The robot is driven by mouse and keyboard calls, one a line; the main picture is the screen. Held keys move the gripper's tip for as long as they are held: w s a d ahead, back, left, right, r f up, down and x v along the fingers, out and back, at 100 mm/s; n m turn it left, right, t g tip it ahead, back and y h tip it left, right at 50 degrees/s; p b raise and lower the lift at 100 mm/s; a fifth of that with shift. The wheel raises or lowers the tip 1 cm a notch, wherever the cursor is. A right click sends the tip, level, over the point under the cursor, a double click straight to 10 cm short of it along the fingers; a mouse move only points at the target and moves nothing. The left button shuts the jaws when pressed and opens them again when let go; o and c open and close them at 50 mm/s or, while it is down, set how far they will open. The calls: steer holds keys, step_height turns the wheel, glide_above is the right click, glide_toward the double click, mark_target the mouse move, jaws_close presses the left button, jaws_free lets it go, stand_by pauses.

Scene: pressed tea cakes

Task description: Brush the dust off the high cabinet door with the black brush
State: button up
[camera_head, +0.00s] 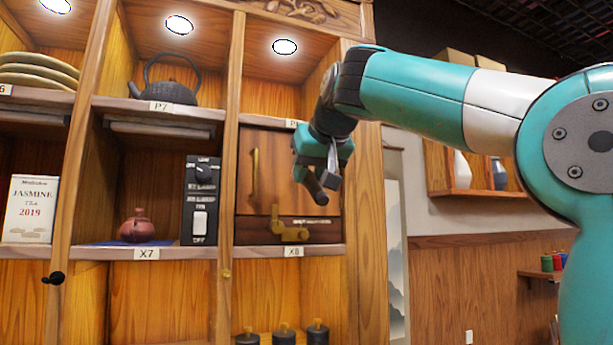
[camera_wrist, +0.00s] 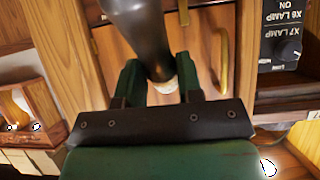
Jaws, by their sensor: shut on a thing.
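The wooden cabinet door (camera_head: 285,160) with a vertical brass handle (camera_head: 254,175) fills the upper part of the compartment labelled X8. It also shows behind my gripper in the wrist view, with its brass handle (camera_wrist: 224,62) to the right. My gripper (camera_head: 327,168) is in front of the right side of the door in the head view. It is shut on the black brush (camera_head: 311,187), whose dark, rounded body also shows between the green fingers in the wrist view (camera_wrist: 140,35). A pale end shows low between the fingers. I cannot make out dust on the door.
Below the door is a dark panel with a brass latch (camera_head: 289,229). To the left are a black lamp switch box (camera_head: 201,200), a small clay teapot (camera_head: 137,226) and, higher, a black kettle (camera_head: 171,82). Wooden posts and shelf edges frame the compartments.

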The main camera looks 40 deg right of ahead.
steer(key=shift+s, duration=0.1)
steer(key=shift+s+a, duration=0.25)
steer(key=shift+s, duration=0.45)
steer(key=shift+s+a, duration=0.2)
steer(key=shift+s, duration=0.5)
steer(key=shift+w, duration=0.15)
steer(key=shift+w+d+p, duration=0.15)
steer(key=shift+w+d, duration=0.2)
steer(key=shift+w, duration=0.85)
steer(key=shift+w+d+p, duration=0.2)
steer(key=shift+w+d, duration=0.2)
steer(key=shift+w, duration=0.85)
steer(key=shift+w+d+p, duration=0.15)
steer(key=shift+w+d, duration=0.2)
steer(key=shift+w, duration=0.85)
steer(key=shift+w+d, duration=0.15)
steer(key=shift+w, duration=0.35)
